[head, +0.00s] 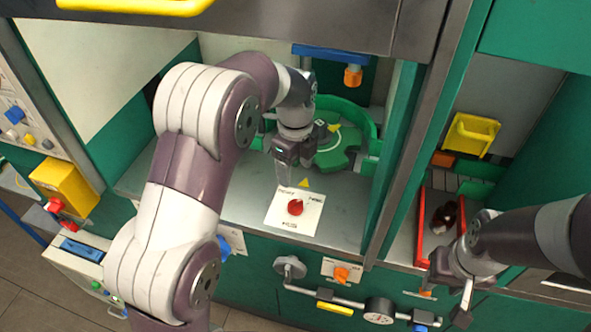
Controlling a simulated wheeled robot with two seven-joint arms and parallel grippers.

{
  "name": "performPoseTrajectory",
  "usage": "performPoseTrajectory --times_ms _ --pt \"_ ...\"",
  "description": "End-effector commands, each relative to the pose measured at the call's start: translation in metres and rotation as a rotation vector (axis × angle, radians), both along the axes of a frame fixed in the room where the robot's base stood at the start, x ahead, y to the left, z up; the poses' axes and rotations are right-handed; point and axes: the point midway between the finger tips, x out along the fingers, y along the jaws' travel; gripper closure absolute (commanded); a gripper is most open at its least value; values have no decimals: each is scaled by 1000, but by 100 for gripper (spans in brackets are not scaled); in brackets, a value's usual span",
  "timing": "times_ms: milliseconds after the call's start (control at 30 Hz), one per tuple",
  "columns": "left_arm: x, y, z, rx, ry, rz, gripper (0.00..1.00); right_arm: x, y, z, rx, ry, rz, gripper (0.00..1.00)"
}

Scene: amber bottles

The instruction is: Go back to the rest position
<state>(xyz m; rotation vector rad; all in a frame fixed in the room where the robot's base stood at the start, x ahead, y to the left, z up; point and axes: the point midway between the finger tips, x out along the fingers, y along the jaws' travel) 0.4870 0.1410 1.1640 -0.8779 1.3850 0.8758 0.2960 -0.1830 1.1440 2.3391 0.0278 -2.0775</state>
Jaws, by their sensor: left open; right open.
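My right gripper (450,300) is low at the right, in front of the cabinet's front edge. It is open and looks empty. A dark amber bottle (444,217) lies in a red-sided tray (422,226), just beyond my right gripper. My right forearm hides part of the tray.
A green round fixture (345,158) stands behind my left gripper. A green divider (392,165) separates the two bays. A yellow box (62,188) sits at the left.

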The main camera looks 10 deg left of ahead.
Motion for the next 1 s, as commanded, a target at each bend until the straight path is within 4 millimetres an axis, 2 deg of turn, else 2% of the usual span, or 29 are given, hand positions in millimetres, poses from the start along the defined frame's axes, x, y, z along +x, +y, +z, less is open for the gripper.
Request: performPoseTrajectory --times_ms 367,467,500,567,600,667,700,800,900,1000 --pt "0 0 -1 -1 -1 39 32 0 0 -1 0 1 0 57" --pt "6 -1 -4 -9 -34 265 32 0 0 -1 0 1 0 57" --pt "0 0 -12 -12 -32 419 32 0 0 -1 0 1 0 57" --pt "-17 2 -24 -19 -32 706 32 0 0 -2 0 0 0 57" --pt "-32 5 -32 -27 -37 916 32 0 0 -5 0 0 0 57" --pt "-59 12 -41 -42 -43 1228 32 0 0 -10 0 0 0 57" --pt "-80 17 -46 -54 -47 1428 32 0 0 -15 0 1 0 57" --pt "-135 28 -56 -85 -51 1825 32 0 0 -25 0 1 0 57" --pt "-175 36 -61 -99 -53 1975 32 0 0 -32 0 1 0 57" --pt "-194 41 -61 -110 -61 1988 32 0 0 -38 0 1 0 57"
